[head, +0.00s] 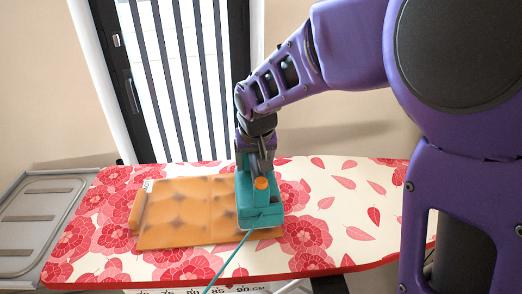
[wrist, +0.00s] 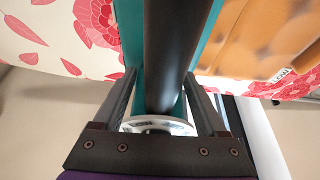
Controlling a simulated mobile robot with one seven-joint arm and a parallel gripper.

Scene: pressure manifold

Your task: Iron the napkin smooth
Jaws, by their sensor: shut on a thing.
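An orange napkin (head: 181,212) lies on a floral ironing board (head: 330,235), with darker, uneven patches across it and a rolled or raised strip along its left edge. A teal iron (head: 262,215) with an orange knob rests on the napkin's right end. My gripper (head: 257,160) is shut on the iron's dark handle, which also shows in the wrist view (wrist: 172,50) between my fingers. The napkin appears at upper right in the wrist view (wrist: 262,40). The iron hides the napkin beneath it.
A teal cord (head: 228,265) runs from the iron over the board's front edge. A grey rack (head: 38,215) stands left of the board. A barred door (head: 180,75) is behind. The board's right part is clear.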

